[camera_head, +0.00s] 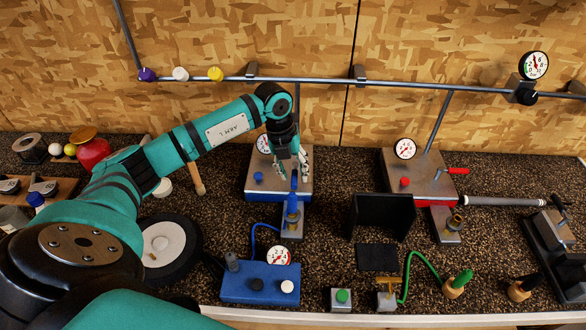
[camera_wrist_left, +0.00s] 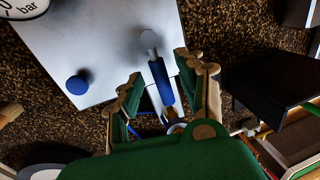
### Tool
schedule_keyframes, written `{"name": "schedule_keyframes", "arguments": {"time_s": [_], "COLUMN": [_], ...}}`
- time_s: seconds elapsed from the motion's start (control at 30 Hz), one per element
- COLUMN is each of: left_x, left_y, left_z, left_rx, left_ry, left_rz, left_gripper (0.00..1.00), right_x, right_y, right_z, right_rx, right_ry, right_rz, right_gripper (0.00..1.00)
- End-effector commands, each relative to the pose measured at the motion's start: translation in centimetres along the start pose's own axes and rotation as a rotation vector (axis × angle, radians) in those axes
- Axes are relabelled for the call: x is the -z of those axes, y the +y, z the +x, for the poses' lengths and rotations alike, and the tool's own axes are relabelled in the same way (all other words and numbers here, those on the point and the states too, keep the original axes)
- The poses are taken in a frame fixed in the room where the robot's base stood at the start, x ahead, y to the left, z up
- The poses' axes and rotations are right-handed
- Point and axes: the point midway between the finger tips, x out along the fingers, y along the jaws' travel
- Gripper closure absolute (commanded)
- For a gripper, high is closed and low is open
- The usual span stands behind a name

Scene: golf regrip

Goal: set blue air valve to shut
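The blue air valve shows its blue lever (camera_wrist_left: 161,82) at the front edge of the grey-topped blue box (camera_head: 254,187), pointing toward the front. In the head view the lever (camera_head: 294,181) is partly hidden by my left gripper (camera_head: 292,168). In the left wrist view my left gripper (camera_wrist_left: 157,78) is open, with a finger on each side of the lever and gaps visible. Whether either finger touches it cannot be told. My right gripper is not in view.
A blue nozzle (camera_head: 292,205) stands just in front of the valve. A red-lever valve (camera_head: 457,170) sits on a similar box to the right. A black stand (camera_head: 382,213) is close to the gripper's right. A pipe (camera_head: 320,81) runs along the back wall.

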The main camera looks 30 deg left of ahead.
Motion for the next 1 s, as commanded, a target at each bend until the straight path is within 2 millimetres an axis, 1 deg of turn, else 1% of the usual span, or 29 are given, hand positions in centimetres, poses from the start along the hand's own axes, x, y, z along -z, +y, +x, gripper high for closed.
{"name": "schedule_keyframes", "arguments": {"time_s": [0.1,0.13,0.4,0.43,0.83,1.0], "left_x": [0.0,0.0,-0.01,-0.01,-0.07,-0.49], "left_y": [0.01,0.01,0.02,0.02,0.0,-0.38], "left_z": [0.0,0.0,-0.04,-0.04,-0.06,0.04], "left_rx": [0.0,0.0,-0.001,-0.001,-0.001,0.0], "left_ry": [0.0,0.0,0.0,0.0,-0.001,-0.004], "left_rz": [0.0,0.0,0.0,0.0,-0.002,-0.017], "left_gripper": [0.61,0.64,0.99,1.0,1.0,1.0], "right_x": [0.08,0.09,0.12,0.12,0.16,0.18], "right_y": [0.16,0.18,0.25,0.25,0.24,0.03], "right_z": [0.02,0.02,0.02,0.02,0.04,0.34], "right_rx": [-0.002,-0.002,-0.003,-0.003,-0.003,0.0], "right_ry": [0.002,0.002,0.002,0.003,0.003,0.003], "right_rz": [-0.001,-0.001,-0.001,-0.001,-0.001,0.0], "right_gripper": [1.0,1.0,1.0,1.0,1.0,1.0]}}
